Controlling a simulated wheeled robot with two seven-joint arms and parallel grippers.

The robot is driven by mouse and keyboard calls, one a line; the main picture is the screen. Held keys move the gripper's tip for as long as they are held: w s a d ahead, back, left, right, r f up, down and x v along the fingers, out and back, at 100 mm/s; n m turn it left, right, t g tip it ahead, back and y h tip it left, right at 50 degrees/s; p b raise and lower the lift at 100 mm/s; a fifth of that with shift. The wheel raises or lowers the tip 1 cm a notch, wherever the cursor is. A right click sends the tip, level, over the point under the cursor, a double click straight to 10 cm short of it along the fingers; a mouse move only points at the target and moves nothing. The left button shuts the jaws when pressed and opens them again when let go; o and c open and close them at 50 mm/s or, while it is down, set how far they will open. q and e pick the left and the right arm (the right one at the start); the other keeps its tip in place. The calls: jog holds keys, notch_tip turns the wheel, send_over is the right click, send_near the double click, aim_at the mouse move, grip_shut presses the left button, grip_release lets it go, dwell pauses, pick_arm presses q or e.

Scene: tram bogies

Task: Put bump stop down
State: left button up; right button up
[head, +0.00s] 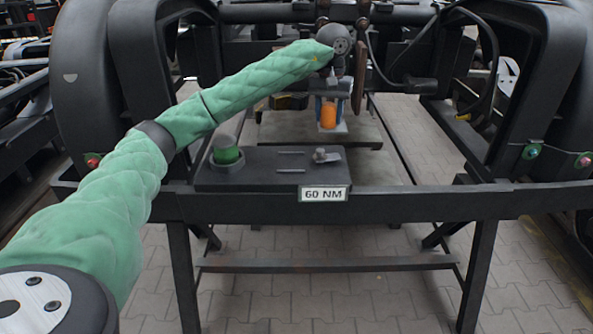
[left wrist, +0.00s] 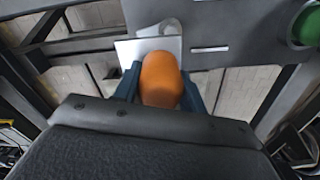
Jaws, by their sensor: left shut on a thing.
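The bump stop, an orange rounded block (head: 328,115), is in my left gripper (head: 331,104). The gripper's blue fingers are shut on its sides, with the fingers pointing down. In the left wrist view the orange block (left wrist: 161,80) sits between the two blue fingers (left wrist: 160,92). A pale flat plate (left wrist: 128,50) shows at its far end; I cannot tell whether it is joined to the block. The gripper is beyond the dark tray (head: 270,181) in the head view, above a flat grey board. My right gripper is not in view.
The tray holds a green round piece (head: 227,155) in a cup at its left, two slots, and a small metal fitting (head: 324,156) at its right. Black frame posts stand on both sides, with a cable at right.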

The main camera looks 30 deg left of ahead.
pick_arm(q)
jog(key=shift+w+a+r, duration=0.2)
jog(key=shift+w+a, duration=0.05)
jog(key=shift+a, duration=0.5)
jog(key=s+a+f, duration=0.2)
jog(key=s+a+f+p, duration=0.1)
jog(key=s+a+f, duration=0.1)
jog(key=s+a, duration=0.1)
jog(key=s+a+f, duration=0.2)
jog(key=s, duration=0.1)
jog(key=shift+s+a+f, duration=0.15)
jog(key=shift+s+f, duration=0.05)
jog(key=shift+f, duration=0.05)
jog(key=shift+s+a+f+p, duration=0.1)
jog(key=shift+f+p, duration=0.45)
jog(key=shift+f, duration=1.55)
jog(key=o, duration=1.1)
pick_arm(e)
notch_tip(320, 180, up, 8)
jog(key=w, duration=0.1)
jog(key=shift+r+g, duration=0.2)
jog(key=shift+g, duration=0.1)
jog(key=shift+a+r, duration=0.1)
